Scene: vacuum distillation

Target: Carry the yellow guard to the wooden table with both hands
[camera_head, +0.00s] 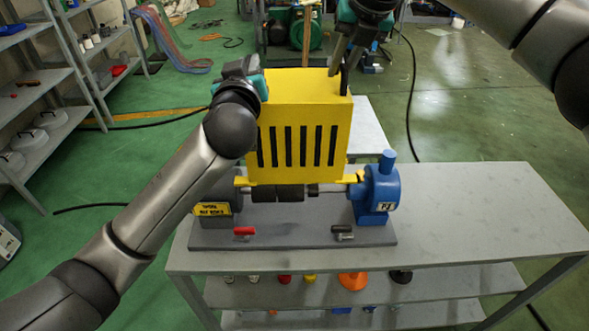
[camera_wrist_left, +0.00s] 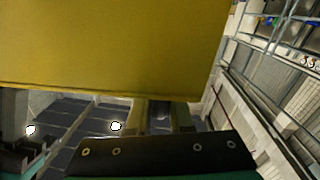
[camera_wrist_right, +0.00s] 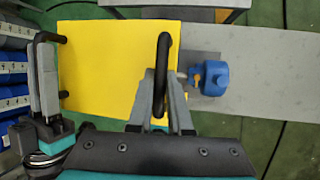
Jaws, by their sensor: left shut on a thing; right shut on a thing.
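The yellow guard (camera_head: 303,125), a box with dark vertical slots in its front, is upright above the machine on the grey table. Its lower edge overlaps the machine in the picture, so I cannot tell whether it touches. In the right wrist view its yellow top (camera_wrist_right: 105,65) has a black handle on each side. My right gripper (camera_wrist_right: 162,100) is shut on the near black handle (camera_wrist_right: 163,60). My left gripper (camera_head: 258,85) is at the guard's left side, shut on the handle there, largely hidden by my arm. The guard fills much of the left wrist view (camera_wrist_left: 110,45). No wooden table is clearly identifiable.
The blue-ended machine (camera_head: 380,195) stands on a dark base on the grey table (camera_head: 480,215). A red-handled item (camera_head: 244,231) lies on the base. The table's right side is clear. Shelves (camera_head: 40,95) stand at the left, and a black cable (camera_head: 410,100) runs across the green floor.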

